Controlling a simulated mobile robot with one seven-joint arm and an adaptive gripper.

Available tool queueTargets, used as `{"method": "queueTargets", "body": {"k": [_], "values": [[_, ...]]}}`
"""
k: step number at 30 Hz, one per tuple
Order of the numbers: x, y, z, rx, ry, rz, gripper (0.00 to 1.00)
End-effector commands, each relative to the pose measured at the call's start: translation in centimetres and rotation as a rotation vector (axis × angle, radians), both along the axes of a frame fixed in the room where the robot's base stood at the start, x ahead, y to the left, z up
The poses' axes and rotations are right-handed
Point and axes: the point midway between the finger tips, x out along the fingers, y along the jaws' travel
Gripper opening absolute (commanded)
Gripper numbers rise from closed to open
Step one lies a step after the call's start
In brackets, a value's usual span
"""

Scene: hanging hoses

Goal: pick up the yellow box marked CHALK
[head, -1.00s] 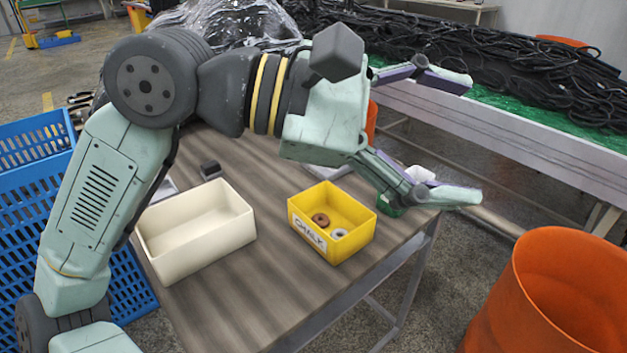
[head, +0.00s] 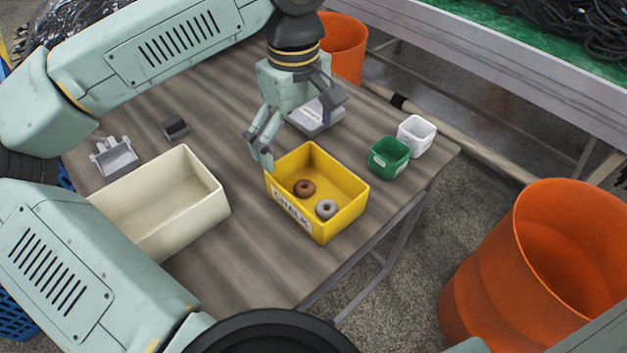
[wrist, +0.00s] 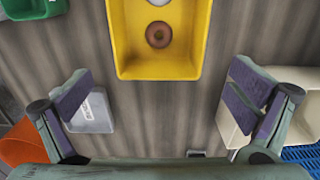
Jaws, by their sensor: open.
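The yellow box marked CHALK (head: 338,222) stands upright and open-topped near the table's front right edge. A brown ring (head: 304,188) and a grey ring (head: 326,209) lie inside it. My gripper (head: 285,150) points down just behind the box, at its far left side, with one finger close to the rear left corner. In the wrist view the yellow box (wrist: 160,72) is at the top centre, ahead of the fingers. My gripper's fingers (wrist: 158,95) are wide apart with only bare table between them. Whether a finger touches the box cannot be told.
A cream box (head: 208,208) stands left of the yellow box. Green (head: 388,158) and white (head: 416,136) small bins stand to the right. A grey box (head: 318,117) lies behind my gripper. Orange barrels (head: 530,270) stand off the table.

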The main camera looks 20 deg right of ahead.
Motion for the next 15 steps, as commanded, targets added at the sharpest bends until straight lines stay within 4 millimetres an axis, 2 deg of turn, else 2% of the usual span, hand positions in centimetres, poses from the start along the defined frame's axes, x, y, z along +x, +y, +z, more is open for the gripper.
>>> {"method": "queueTargets", "body": {"k": [4, 11, 15], "values": [[0.0, 0.0, -2.4, -0.001, 0.003, 0.000, 1.00], [0.1, 0.0, -4.1, -0.002, 0.003, 0.000, 1.00], [0.6, 0.1, -6.0, -0.002, 0.006, 0.000, 1.00]]}}
